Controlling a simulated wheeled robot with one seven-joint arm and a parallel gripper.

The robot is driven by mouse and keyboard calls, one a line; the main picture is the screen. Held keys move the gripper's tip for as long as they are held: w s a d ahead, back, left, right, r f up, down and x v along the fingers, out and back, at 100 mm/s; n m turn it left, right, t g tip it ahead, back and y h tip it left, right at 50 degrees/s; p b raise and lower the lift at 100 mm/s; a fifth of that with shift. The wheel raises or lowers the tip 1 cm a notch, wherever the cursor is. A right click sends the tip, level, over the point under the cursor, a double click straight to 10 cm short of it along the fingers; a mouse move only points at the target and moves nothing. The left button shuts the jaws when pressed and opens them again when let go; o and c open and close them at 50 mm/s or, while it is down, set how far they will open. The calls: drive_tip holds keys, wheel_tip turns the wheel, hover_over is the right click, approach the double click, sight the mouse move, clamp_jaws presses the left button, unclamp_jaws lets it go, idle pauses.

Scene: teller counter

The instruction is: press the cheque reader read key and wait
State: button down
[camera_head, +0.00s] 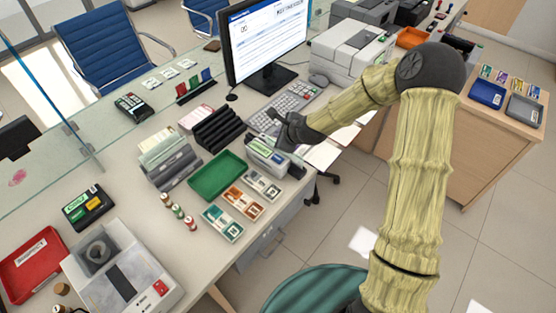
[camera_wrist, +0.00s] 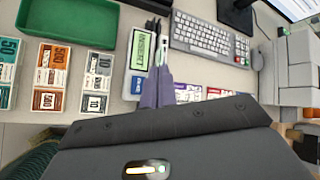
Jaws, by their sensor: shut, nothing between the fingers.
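A small pale box (camera_head: 268,156) with a green patch on its side stands on the counter right of the green tray; it looks like the cheque reader. In the wrist view it shows as a pale body with a green printed strip (camera_wrist: 141,52). My gripper (camera_head: 277,115) is over its far part, fingers shut together and empty. In the wrist view the fingertips (camera_wrist: 157,28) point across the device, beside the strip's right edge. I cannot tell whether they touch it. The read key is not clearly seen and may be behind the fingers.
A keyboard (camera_head: 284,107) and a monitor (camera_head: 265,45) stand just beyond. The green tray (camera_head: 217,174) and banknote stacks (camera_head: 243,203) lie to the left and front. A dark rack (camera_head: 217,128) is left of my gripper. A printer (camera_head: 350,52) stands behind my arm.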

drive_tip(key=b, duration=0.6)
hover_over(280, 160)
wheel_tip(280, 160, down, 8)
drive_tip(key=shift+r, duration=0.15)
drive_tip(key=shift+f, duration=0.55)
drive_tip(key=shift+w, duration=0.25)
drive_tip(key=shift+s+a, duration=0.25)
drive_tip(key=shift+a, duration=0.1)
drive_tip(key=shift+w+d, duration=0.15)
drive_tip(key=shift+d, duration=0.35)
drive_tip(key=shift+a, duration=0.1)
